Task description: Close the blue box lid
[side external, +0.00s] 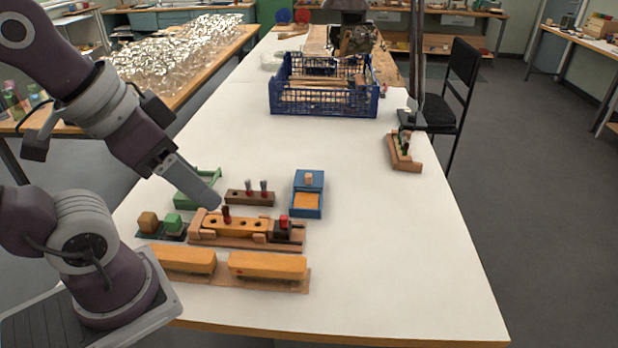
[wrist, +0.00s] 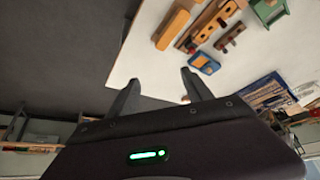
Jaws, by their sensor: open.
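The blue box (side external: 308,211) sits on the white table, right of the small wooden block with pegs. Its blue lid (side external: 301,176) with a light wooden knob (side external: 309,179) covers the far part, and an orange inside (side external: 307,201) shows at the near part. The box also appears small in the wrist view (wrist: 204,65), beyond the fingertips. My gripper (side external: 214,203) is left of the box in the side view, over the toy pieces and apart from the box. In the wrist view the two fingers of my gripper (wrist: 160,77) are spread with nothing between them.
A wooden base with pegs (side external: 240,242) and long orange blocks (side external: 266,264) lie in front. A green holder (side external: 190,192) and a brown peg block (side external: 248,198) stand left of the box. A blue crate (side external: 325,105) is far back.

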